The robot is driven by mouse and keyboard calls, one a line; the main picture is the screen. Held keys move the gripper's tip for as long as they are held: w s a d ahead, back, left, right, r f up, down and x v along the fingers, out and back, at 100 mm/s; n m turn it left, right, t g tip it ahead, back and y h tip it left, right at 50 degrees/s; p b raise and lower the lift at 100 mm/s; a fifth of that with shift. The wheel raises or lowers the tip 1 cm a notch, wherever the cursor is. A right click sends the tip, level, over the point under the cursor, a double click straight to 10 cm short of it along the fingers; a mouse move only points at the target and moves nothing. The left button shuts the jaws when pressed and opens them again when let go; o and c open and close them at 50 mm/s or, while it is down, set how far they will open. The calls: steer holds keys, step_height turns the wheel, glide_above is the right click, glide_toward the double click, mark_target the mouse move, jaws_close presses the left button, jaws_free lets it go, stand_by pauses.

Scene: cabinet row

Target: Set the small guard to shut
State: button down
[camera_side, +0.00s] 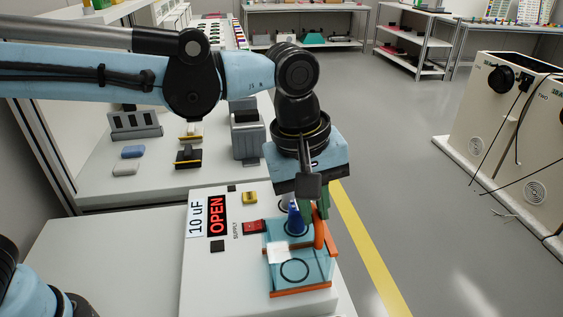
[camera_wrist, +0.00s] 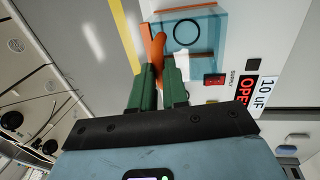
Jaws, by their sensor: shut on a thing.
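The small guard (camera_side: 312,272) is a clear teal panel with orange edges on the white cabinet's top. It also shows in the wrist view (camera_wrist: 207,24). An orange handle (camera_side: 319,232) rises from its right side and shows in the wrist view (camera_wrist: 158,42). My gripper (camera_side: 313,209) is above the guard's back right part, its green fingers shut on the handle. The fingers show in the wrist view (camera_wrist: 158,66). A dark blue post (camera_side: 296,219) stands by the fingers, and a black ring (camera_side: 294,270) shows through the panel. I cannot tell the guard's exact angle.
A sign reading OPEN (camera_side: 217,216) and a 10 uF label (camera_side: 196,217) lie left of the guard. A red supply switch (camera_side: 254,226) and a yellow block (camera_side: 249,198) are close by. Grey holders (camera_side: 135,124) stand on the bench behind.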

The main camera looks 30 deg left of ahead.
mark_target(298, 235)
steer(key=shift+w+d, duration=0.15)
steer(key=shift+w, duration=0.05)
steer(key=c, duration=1.1)
jaws_free()
steer(key=shift+s, duration=0.1)
steer(key=r, duration=0.4)
steer(key=s+a+r, duration=0.1)
steer(key=r, duration=0.7)
steer(key=shift+s+a, duration=0.3)
steer(key=shift+a, duration=0.05)
steer(key=shift+f, duration=0.1)
steer(key=s+a+f+m+t, duration=0.1)
steer(key=a+f+m+t, duration=0.1)
steer(key=a+f, duration=0.3)
steer(key=s+a+f+m+t+y, duration=0.1)
steer(key=a+f+m, duration=0.3)
steer(key=a, duration=0.7)
steer(key=s+a+f+m+t, duration=0.2)
steer(key=a+f+m, duration=0.1)
steer(key=a+f, duration=0.3)
steer(key=shift+a+f+t+y, duration=0.15)
steer(key=shift+a+t+y, duration=0.15)
steer(key=shift+a, duration=1.05)
